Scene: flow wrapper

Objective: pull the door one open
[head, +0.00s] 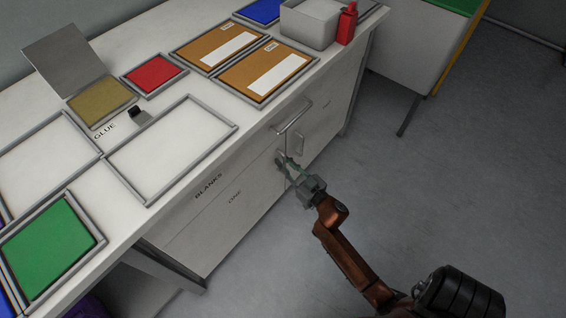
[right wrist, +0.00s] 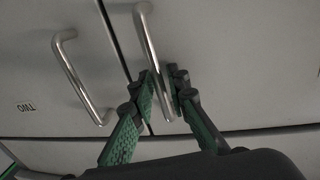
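Door one (head: 232,214) is a pale grey cabinet front labelled ONE, below the drawer front labelled BLANKS; it looks flush with the cabinet. Its metal bar handle (right wrist: 149,45) runs between the fingers of my right gripper (right wrist: 165,85) in the right wrist view. The fingertips sit close on both sides of the bar near one end and appear shut on it. In the head view my right gripper (head: 290,167) is at the cabinet front, where the fingers partly hide the handle. My left gripper is in neither view.
Door two's handle (right wrist: 80,78) is close beside. The drawer handle (head: 293,116) sticks out just above my gripper. The worktop (head: 140,205) holds trays, a grey box (head: 309,24) and a red bottle (head: 347,24). The floor (head: 450,190) in front is clear.

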